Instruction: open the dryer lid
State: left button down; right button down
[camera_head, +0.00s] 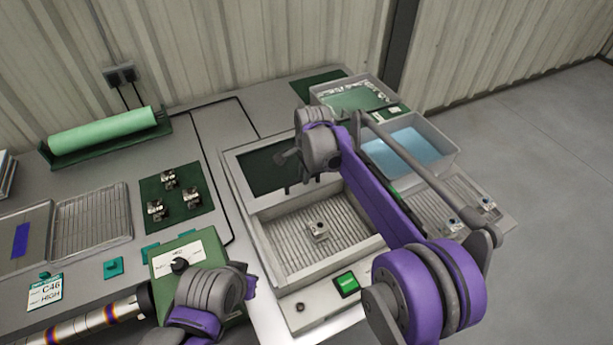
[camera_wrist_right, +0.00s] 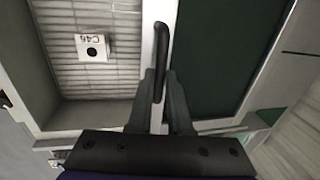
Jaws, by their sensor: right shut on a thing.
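The dryer (camera_head: 258,240) is a pale box with a ribbed floor. Its lid (camera_head: 262,172), a light frame with a dark green window, lies over the back part, and the front part is uncovered. My right gripper (camera_head: 290,172) is at the lid's front edge; in the right wrist view the fingers (camera_wrist_right: 160,88) are shut on a dark bar handle (camera_wrist_right: 160,40). The lid's green window (camera_wrist_right: 218,55) shows beside it. A small metal part (camera_head: 318,232) sits on the dryer floor, with a C46 tag (camera_wrist_right: 93,46) in the wrist view. My left gripper (camera_head: 245,280) is low, by a green dial box; its jaws are unclear.
The green dial box (camera_head: 190,252) stands left of the dryer. A green button (camera_head: 347,284) is on the dryer's front. A dark green mat (camera_head: 190,222) with metal parts lies to the left. Bins, one with blue liquid (camera_head: 415,145), stand at the right behind my right arm.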

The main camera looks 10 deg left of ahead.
jog(key=shift+s, duration=0.1)
jog(key=c, duration=0.8)
grip_release()
jog(key=shift+c, duration=0.2)
notch_tip(320, 180, up, 11)
jog(key=s+d, duration=0.1)
jog(key=shift+s+d+f, duration=0.15)
jog(key=shift+s, duration=0.2)
